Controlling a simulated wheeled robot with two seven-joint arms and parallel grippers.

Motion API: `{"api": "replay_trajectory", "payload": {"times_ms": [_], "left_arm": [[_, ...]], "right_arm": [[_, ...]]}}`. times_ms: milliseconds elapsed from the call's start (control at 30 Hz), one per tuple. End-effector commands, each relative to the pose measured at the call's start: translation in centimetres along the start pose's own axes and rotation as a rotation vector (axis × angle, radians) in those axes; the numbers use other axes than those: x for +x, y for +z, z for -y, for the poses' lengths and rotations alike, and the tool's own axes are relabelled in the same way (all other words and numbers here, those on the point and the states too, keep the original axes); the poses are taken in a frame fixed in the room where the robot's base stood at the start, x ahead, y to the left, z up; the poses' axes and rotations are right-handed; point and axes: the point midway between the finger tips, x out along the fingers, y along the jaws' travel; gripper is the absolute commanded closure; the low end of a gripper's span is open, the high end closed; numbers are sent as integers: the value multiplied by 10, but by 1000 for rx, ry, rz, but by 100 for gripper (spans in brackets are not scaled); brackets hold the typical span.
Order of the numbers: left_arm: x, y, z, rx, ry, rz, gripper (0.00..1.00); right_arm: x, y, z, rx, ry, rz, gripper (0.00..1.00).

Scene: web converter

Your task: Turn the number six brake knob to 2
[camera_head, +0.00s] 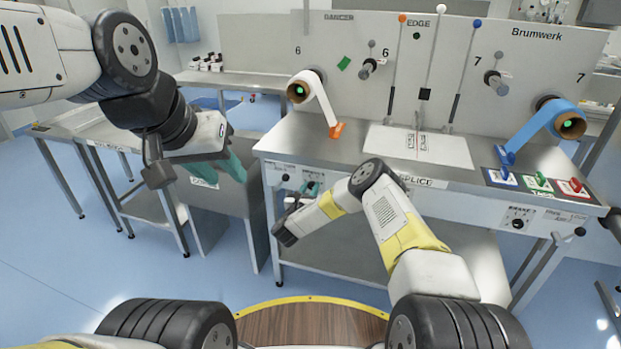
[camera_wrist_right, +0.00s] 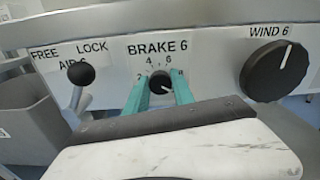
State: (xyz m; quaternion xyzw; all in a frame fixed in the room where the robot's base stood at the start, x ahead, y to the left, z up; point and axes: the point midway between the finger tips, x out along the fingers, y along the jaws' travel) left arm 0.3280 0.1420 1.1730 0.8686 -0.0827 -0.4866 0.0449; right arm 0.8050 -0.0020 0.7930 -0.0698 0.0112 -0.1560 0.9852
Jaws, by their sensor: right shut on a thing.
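The number six brake knob (camera_wrist_right: 160,82) is a small black dial under the "BRAKE 6" label in the right wrist view. The figures 2, 4, 6 and 8 stand around it. A short white mark on the knob seems to point to the lower right, past the 8. My right gripper (camera_wrist_right: 159,76) has a teal finger on each side of the knob and is shut on it. In the head view my right gripper (camera_head: 313,187) is at the bench's front panel, where the knob is hard to see. My left gripper (camera_head: 222,165) hangs at the left, away from the panel; its finger gap is unclear.
The black wind 6 knob (camera_wrist_right: 274,70) is right of the brake knob. A black ball-ended air 6 lever (camera_wrist_right: 82,75) is at its left. A grey bin (camera_head: 225,205) stands beside the bench (camera_head: 370,190). A second brake knob (camera_head: 517,223) is further right.

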Motion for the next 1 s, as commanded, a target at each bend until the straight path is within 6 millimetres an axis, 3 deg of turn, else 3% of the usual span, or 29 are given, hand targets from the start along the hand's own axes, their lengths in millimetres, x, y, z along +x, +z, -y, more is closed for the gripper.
{"api": "replay_trajectory", "payload": {"times_ms": [1000], "left_arm": [[0, 0, 0, 0, 0, 0, 64]], "right_arm": [[0, 0, -4, -948, 0, 3, 100]]}}
